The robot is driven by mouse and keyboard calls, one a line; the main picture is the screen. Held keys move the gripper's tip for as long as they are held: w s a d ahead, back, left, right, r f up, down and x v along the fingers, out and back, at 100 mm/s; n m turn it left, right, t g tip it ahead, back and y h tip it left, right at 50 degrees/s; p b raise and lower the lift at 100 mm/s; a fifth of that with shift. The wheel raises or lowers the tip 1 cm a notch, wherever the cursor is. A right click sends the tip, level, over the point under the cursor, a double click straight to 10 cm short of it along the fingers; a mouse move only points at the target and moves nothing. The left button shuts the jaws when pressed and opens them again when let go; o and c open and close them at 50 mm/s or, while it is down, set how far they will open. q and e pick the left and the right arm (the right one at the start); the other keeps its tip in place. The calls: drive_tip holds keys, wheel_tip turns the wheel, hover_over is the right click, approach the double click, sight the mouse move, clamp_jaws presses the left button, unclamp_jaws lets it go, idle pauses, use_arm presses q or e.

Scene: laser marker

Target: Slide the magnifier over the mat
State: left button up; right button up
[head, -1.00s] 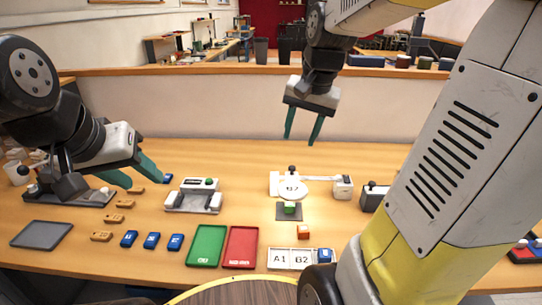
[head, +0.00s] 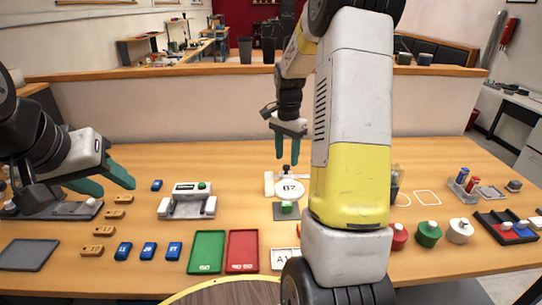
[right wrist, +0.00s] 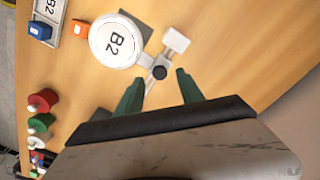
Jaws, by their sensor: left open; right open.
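The magnifier is a white round lens (head: 290,190) with dark lettering and a black knob (head: 286,169) behind it. The lens (right wrist: 117,41) reads B2 in the right wrist view, with the knob (right wrist: 159,72) beside it. The dark grey mat (head: 278,217) lies in front of the lens and carries a green block (head: 286,207); part of the mat (right wrist: 140,20) shows past the lens in the wrist view. My right gripper (head: 288,160) is open just above the knob, its fingers on either side of it in the wrist view. My left gripper (head: 117,188) is open and empty at the left.
Green (head: 207,252) and red (head: 242,251) trays lie at the front. A white and grey device (head: 188,201) stands left of the magnifier. Several blue and wooden blocks lie farther left. My right arm hides the table right of the mat. Colored knobbed pieces (head: 429,233) stand at the right.

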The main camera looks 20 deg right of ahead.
drive_tip(key=shift+f, duration=1.5)
clamp_jaws()
